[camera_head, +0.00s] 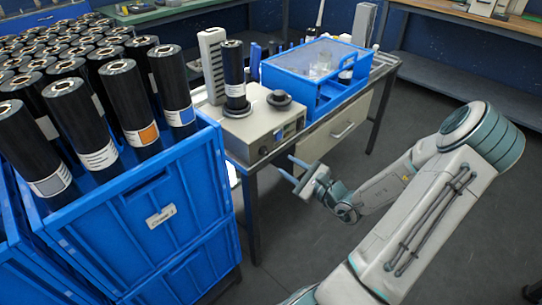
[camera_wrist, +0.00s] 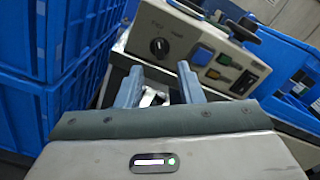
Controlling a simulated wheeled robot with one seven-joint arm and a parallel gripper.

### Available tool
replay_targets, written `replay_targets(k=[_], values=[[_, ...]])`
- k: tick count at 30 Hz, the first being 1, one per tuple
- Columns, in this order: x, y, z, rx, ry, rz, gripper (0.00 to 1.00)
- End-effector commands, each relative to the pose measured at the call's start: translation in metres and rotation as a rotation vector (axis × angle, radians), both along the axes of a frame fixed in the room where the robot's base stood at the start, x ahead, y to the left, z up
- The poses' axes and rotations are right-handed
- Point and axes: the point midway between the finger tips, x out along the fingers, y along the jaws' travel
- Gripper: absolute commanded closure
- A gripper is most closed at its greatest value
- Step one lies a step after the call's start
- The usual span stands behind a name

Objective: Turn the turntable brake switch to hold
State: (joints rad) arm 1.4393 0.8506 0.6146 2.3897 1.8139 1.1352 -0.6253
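A beige machine box (camera_head: 232,130) stands on the table and carries an upright black roll (camera_head: 233,72) on a round base. A black rotary knob (camera_wrist: 159,46), probably the turntable brake switch, is on its front panel; small labels above it are too blurred to read. The knob also shows in the head view (camera_head: 263,150). My gripper (camera_head: 287,168) is in front of the panel, apart from it. In the wrist view its two fingers (camera_wrist: 158,84) are spread with nothing held between them, below the knob.
Blue (camera_wrist: 203,55) and other coloured controls sit right of the knob. A blue crate (camera_head: 165,215) with black rolls stands close left of the box. A blue bin (camera_head: 300,78) is on the table behind. A drawer (camera_head: 343,130) is under the tabletop.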

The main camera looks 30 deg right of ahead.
Motion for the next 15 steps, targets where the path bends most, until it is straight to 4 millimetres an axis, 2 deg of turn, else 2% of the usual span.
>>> replay_targets(k=[3, 7, 15], values=[[0.026, 0.011, -0.001, 0.000, -0.002, 0.005, 0.66], [0.049, 0.019, -0.001, -0.001, -0.001, 0.004, 0.66], [0.076, 0.028, 0.000, -0.001, 0.000, 0.002, 0.66]])
